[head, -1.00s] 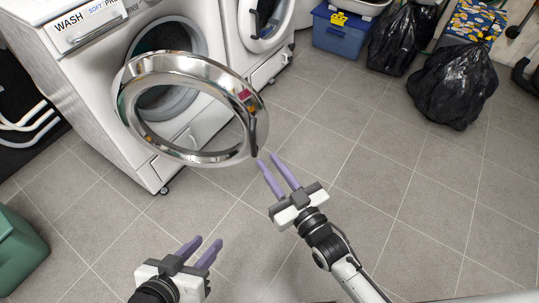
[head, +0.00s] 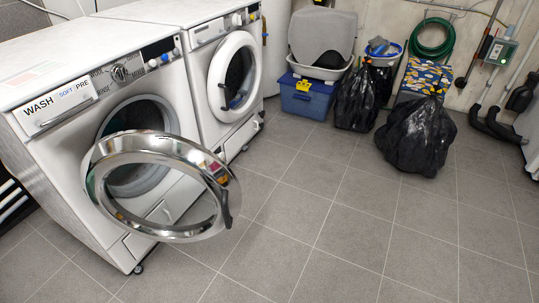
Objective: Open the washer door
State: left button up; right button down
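The white washer (head: 70,130) labelled WASH stands at the left in the head view. Its round chrome-rimmed door (head: 180,236) stands swung out from the front, apart from the drum opening (head: 136,122). A dark handle (head: 227,208) sits on the door rim's right side, with small red and orange marks above it. The inside of the drum shows partly through and above the door ring. Neither of my grippers is in the picture now.
A second white machine (head: 205,62) with a shut round door stands beside the washer. A blue bin (head: 308,98), black bags (head: 416,138) and a green hose (head: 432,38) are along the back. The tiled floor (head: 340,220) in front is clear.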

aim_at(113, 150)
jog(key=z, duration=0.75)
jog(key=i, duration=0.85)
jog(key=u, duration=2.25)
